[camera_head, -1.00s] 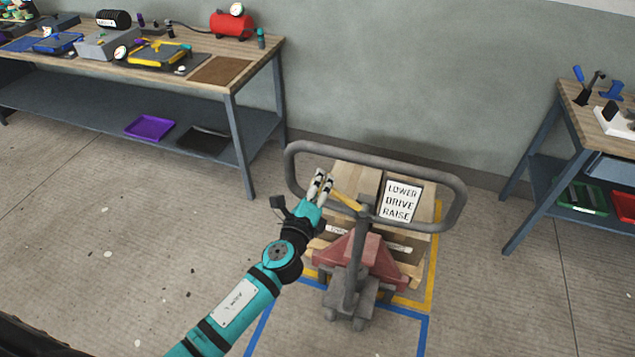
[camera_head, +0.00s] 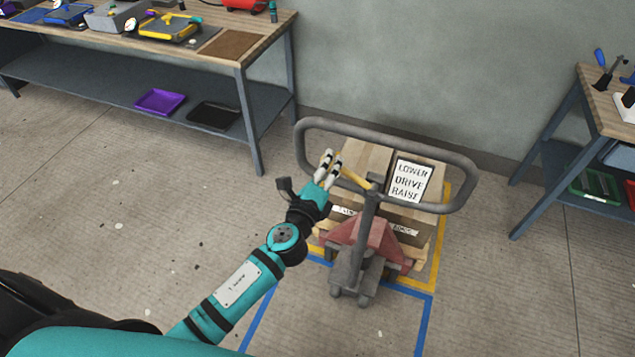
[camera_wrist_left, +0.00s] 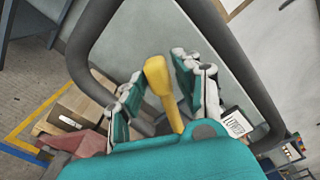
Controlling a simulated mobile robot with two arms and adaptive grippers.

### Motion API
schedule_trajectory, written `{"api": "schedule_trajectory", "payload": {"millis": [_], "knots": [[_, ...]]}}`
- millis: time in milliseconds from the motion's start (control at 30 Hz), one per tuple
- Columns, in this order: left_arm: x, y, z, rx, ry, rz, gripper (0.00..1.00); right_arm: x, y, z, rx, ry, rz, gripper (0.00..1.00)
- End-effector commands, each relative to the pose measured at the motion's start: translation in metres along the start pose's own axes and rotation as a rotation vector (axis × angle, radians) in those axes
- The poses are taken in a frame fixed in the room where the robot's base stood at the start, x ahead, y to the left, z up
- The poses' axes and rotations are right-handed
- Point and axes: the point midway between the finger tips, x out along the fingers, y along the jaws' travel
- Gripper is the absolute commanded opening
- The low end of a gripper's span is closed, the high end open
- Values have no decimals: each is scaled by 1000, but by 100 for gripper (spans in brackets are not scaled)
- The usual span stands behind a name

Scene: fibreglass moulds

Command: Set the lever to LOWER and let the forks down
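A pallet truck's grey loop handle (camera_head: 470,190) stands upright in the head view. A yellow lever (camera_head: 354,181) sits inside the loop, pointing left. A white sign (camera_head: 409,180) reading LOWER, DRIVE, RAISE is beside it. My left gripper (camera_head: 328,168) is at the left part of the loop, by the lever's end. In the left wrist view, the yellow lever (camera_wrist_left: 158,78) stands between the spread fingers of my left gripper (camera_wrist_left: 163,82), with gaps on both sides. The red truck body (camera_head: 370,243) is below; the forks are hidden under the loaded pallet. My right gripper is out of view.
Boxes (camera_head: 365,160) sit on the pallet, within yellow floor tape (camera_head: 440,235); blue tape (camera_head: 424,325) marks the front. A workbench (camera_head: 228,45) stands at upper left, another (camera_head: 610,118) at right. The floor left of the truck is open.

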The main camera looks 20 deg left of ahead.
Motion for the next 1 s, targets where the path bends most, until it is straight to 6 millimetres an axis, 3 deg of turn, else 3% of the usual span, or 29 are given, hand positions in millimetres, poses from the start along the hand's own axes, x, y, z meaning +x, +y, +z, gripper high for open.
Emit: {"api": "schedule_trajectory", "payload": {"millis": [300, 500, 1000], "knots": [[-69, 1, -1, 0, 2, 4, 33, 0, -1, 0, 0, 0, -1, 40], [-95, 1, 0, 2, 1, 2, 33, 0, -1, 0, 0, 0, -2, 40], [-102, 0, 0, 2, 0, 0, 33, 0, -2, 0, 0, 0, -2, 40]]}}
